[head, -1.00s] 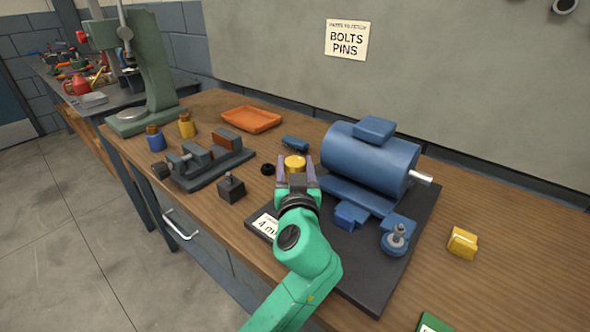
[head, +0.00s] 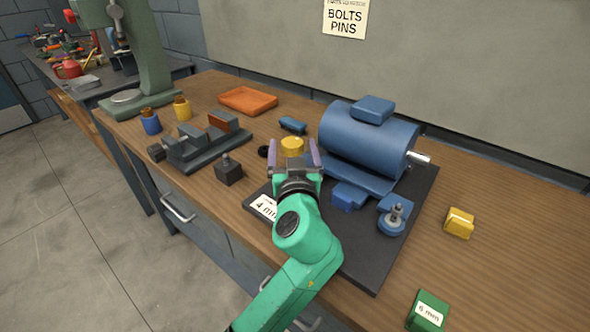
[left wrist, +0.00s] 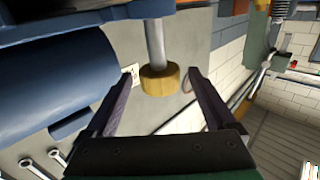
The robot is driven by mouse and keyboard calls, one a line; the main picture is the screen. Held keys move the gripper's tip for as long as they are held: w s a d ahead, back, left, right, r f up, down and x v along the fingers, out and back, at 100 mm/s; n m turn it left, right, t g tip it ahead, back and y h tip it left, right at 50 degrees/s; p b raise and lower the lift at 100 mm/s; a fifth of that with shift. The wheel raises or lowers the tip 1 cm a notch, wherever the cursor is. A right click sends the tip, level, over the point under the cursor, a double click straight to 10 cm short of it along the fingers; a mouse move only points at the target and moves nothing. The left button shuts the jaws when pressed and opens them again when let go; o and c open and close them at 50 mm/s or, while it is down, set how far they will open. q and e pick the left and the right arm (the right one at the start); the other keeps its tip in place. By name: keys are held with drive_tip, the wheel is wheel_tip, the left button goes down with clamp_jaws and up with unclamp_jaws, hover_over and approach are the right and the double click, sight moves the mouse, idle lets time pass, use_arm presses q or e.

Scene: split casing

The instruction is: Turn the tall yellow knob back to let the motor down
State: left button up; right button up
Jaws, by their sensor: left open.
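The tall yellow knob (head: 292,146) stands at the left of the blue motor (head: 360,143), partly hidden below by my gripper. In the left wrist view the knob (left wrist: 160,80) is a yellow cylinder on a grey shaft. My left gripper (head: 294,152) is open, with one finger on each side of the knob. The left wrist view shows gaps between the knob and both fingers (left wrist: 160,92). The motor sits over a dark baseplate (head: 350,272); I cannot tell its exact height. My right gripper is not in view.
A blue foot with a grey stud (head: 393,219) is at the baseplate's right. A yellow block (head: 459,223) and a green "6 mm" box (head: 428,311) lie further right. A vise (head: 208,147), a dark block (head: 229,170) and an orange tray (head: 248,100) are left.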

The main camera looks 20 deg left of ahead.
use_arm(q)
drive_tip(key=b+v, duration=0.2)
drive_tip(key=v, duration=1.1)
drive_tip(key=shift+b, duration=0.4)
drive_tip(key=shift+s+r, duration=0.1)
